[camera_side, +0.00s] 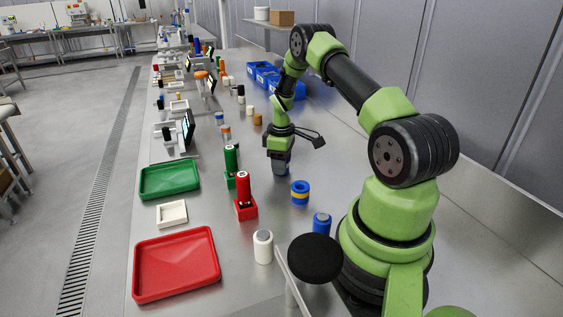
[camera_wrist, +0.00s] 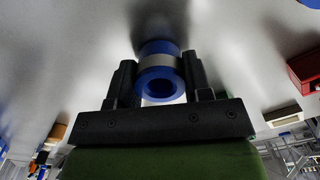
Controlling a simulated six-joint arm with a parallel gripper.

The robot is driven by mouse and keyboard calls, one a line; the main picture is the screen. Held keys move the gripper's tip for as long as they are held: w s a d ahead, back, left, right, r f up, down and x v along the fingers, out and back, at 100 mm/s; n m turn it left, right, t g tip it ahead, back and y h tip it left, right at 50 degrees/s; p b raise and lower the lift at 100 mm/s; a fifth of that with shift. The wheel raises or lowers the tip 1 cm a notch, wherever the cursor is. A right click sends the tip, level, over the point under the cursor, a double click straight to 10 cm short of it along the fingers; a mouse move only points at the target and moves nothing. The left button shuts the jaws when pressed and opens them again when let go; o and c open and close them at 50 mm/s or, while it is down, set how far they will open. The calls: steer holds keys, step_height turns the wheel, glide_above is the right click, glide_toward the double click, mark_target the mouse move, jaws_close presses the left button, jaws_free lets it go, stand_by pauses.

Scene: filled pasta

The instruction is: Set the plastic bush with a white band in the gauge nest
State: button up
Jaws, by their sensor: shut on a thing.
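My gripper (camera_side: 280,154) points down over the middle of the bench in the side view. In the wrist view my gripper (camera_wrist: 159,85) is shut on a blue plastic bush with a white band (camera_wrist: 159,48), one finger on each side. The bush's round bore faces the camera. In the side view only a small part of this bush (camera_side: 281,169) shows below the fingers; I cannot tell whether it touches the bench. A small white square holder with a recess (camera_side: 172,213), which looks like the gauge nest, lies empty between the green and red trays.
A blue bush with a yellow band (camera_side: 300,192) and a blue one (camera_side: 322,224) stand near my gripper. A white cylinder (camera_side: 263,247), red stand (camera_side: 245,208) and green stand (camera_side: 230,168) are to the left. The red tray (camera_side: 177,295) and green tray (camera_side: 169,195) line the left edge.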

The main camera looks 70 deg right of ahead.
steer(key=shift+f, duration=0.1)
steer(key=o, duration=0.5)
steer(key=shift+f, duration=0.1)
steer(key=o, duration=0.4)
steer(key=shift+o, duration=0.2)
